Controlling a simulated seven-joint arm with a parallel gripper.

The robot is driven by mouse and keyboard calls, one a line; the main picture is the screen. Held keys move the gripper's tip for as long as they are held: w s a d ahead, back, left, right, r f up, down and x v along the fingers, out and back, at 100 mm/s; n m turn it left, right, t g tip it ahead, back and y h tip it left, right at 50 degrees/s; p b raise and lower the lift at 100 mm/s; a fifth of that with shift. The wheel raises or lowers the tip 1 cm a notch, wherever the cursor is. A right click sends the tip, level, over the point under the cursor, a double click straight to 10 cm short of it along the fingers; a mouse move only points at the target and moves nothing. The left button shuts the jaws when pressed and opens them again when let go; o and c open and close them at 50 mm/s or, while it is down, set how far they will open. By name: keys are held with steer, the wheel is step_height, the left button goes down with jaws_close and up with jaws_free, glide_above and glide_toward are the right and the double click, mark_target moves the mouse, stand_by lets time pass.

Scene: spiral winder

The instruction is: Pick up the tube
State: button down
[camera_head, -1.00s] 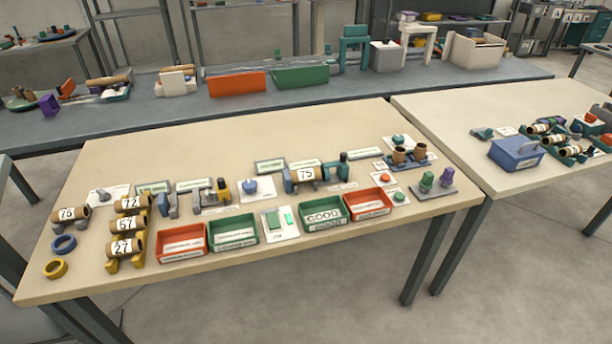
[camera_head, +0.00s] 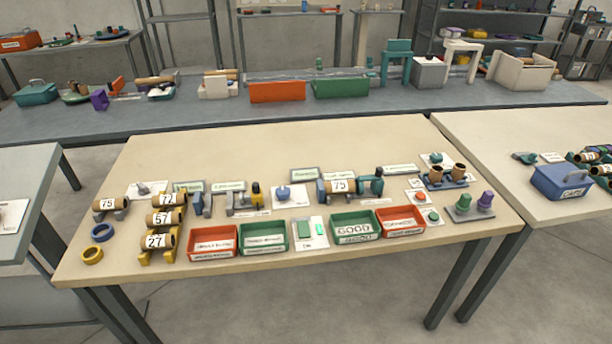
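Several brown cardboard tubes with white number labels lie on the beige table. A tube marked 75 (camera_head: 110,204) rests on a grey cradle at the far left. Tubes marked 72 (camera_head: 168,199), 57 (camera_head: 163,218) and 27 (camera_head: 158,241) lie one in front of another on a yellow rack (camera_head: 171,256). Another tube marked 75 (camera_head: 342,186) sits between teal and blue-grey holders in the middle right. Which tube is meant cannot be told. My gripper is not in view.
Red and green bins (camera_head: 213,254) line the table's front, one green bin labelled GOOD (camera_head: 355,239). Blue (camera_head: 102,232) and yellow (camera_head: 92,255) rings lie front left. A gap separates the table from a right table holding a blue box (camera_head: 562,193). The table's back strip is clear.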

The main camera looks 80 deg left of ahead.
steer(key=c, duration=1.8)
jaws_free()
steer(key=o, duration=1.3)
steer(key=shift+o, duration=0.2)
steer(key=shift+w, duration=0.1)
